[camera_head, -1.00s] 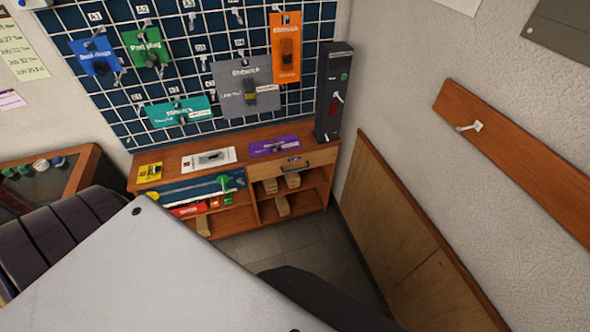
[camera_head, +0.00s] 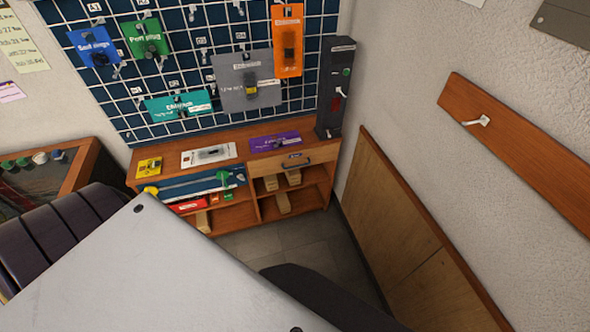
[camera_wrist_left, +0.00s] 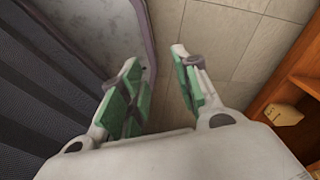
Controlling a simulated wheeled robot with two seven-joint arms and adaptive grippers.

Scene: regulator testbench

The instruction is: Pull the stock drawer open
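The stock drawer (camera_head: 264,166) is the pale wooden front at the top right of the low wooden cabinet in the head view. The drawer looks shut, flush with the cabinet. My left gripper (camera_wrist_left: 156,78) shows in the left wrist view, with its two green-padded fingers spread apart and nothing between them. It is over the tiled floor, apart from the cabinet, whose wooden edge shows at the right of that view. Neither gripper shows in the head view.
Packets and cards lie on the cabinet top (camera_head: 228,149). A dark upright box (camera_head: 333,95) stands at its right end. Open shelves hold wooden blocks (camera_head: 283,201). A pegboard (camera_head: 200,60) hangs behind. A wooden panel (camera_head: 395,225) lines the right wall. Bare floor (camera_head: 265,242) lies in front.

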